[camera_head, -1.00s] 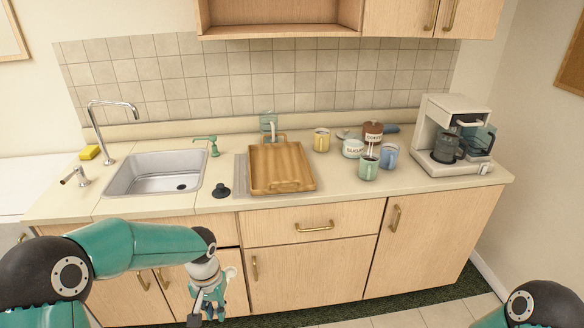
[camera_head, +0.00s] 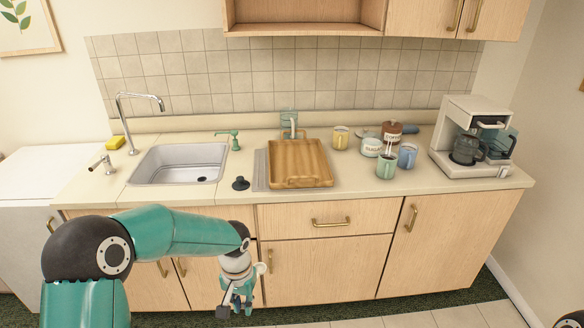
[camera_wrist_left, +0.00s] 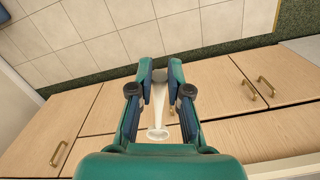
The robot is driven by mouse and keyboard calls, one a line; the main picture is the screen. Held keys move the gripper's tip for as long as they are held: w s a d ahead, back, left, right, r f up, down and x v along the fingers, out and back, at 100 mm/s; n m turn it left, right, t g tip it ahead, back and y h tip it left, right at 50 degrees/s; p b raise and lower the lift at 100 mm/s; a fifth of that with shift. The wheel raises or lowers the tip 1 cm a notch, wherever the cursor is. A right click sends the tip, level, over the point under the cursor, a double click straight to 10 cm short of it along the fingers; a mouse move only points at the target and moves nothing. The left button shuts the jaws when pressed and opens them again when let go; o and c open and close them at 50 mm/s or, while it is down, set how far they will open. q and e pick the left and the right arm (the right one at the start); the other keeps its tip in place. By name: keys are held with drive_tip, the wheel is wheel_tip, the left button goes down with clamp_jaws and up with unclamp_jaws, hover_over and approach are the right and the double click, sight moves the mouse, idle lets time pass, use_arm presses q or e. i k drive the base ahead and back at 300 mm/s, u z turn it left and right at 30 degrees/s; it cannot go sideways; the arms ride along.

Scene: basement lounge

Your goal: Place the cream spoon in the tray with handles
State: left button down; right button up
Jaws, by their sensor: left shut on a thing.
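The wooden tray with handles (camera_head: 299,166) lies on the counter, right of the sink. My left gripper (camera_head: 236,303) hangs low in front of the cabinet doors, below the counter edge and apart from the tray. In the left wrist view my left gripper (camera_wrist_left: 160,72) is shut on the cream spoon (camera_wrist_left: 157,112), which lies lengthwise between the fingers. My right gripper is not in view.
The sink (camera_head: 178,163) and a dark stopper (camera_head: 240,183) are left of the tray. The counter front (camera_head: 430,182) near the coffee maker is clear.

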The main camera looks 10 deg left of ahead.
sight(298, 173)
drive_tip(key=k, duration=0.45)
drive_tip(key=z, duration=0.3)
drive_tip(key=i, duration=1.3)
drive_tip(key=u, duration=0.4)
